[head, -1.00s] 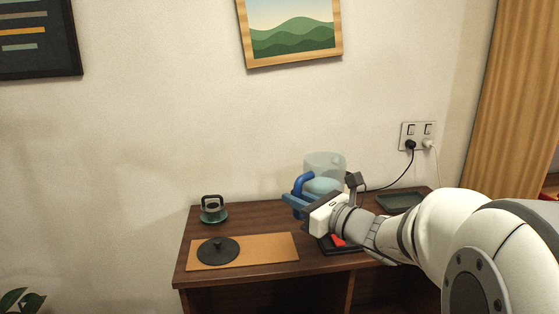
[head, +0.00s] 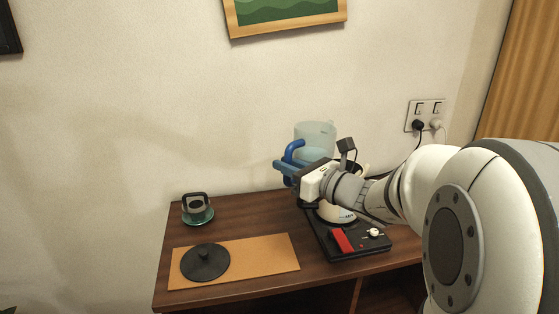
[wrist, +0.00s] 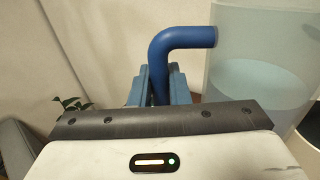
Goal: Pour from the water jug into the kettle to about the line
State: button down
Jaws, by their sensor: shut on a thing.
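The water jug (head: 315,135) is clear with a blue handle (head: 293,150) and holds pale blue water. It looks upright or nearly so. My gripper (head: 285,171) is shut on the handle; the wrist view shows the blue handle (wrist: 184,40) between the fingers and the jug (wrist: 260,75) at the right. The kettle (head: 338,213) shows as a pale body with dark marking on a black base (head: 350,243). My gripper and arm hide most of it, so its line cannot be made out. The jug is above and behind it in the picture.
A black lid (head: 206,262) lies on a cork mat (head: 270,262) at the front left. The base carries a red switch (head: 341,240). A black plug (head: 418,125) sits in the wall socket.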

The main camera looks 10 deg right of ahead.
aim_at(300, 151)
jog(key=shift+w+d+r+m+p, duration=0.15)
jog(key=shift+r+m+p, duration=0.45)
jog(key=shift+p, duration=0.6)
jog(key=shift+w+r+m+p, duration=0.1)
jog(key=shift+r+m+p, duration=0.3)
jog(key=shift+m+p, duration=0.55)
jog(key=w+d+p, duration=0.1)
jog(key=w+d+m+p, duration=0.1)
jog(key=p, duration=0.1)
jog(key=shift+d+r+m+p, duration=0.15)
jog(key=shift+d+m+p, duration=0.1)
jog(key=shift+d+p, duration=0.05)
jog(key=shift+w+d, duration=0.1)
jog(key=shift+d, duration=0.1)
jog(key=shift+a, duration=0.1)
jog(key=shift+m, duration=0.3)
jog(key=shift+w+d+r+m+p, duration=0.25)
jog(key=shift+w+d+m+p, duration=0.3)
jog(key=shift+d+p, duration=0.5)
jog(key=shift+w+d+r+m+p, duration=0.25)
jog(key=shift+w+d+m+p, duration=0.3)
jog(key=shift+p, duration=0.8)
jog(key=shift+w+d+r+m+p, duration=0.2)
jog(key=shift+r+m+p, duration=0.2)
jog(key=shift+p, duration=0.55)
jog(key=shift+w+d+r+m+p, duration=0.1)
jog(key=shift+d+r+m+p, duration=0.25)
jog(key=shift+p, duration=0.55)
dwell(0.4)
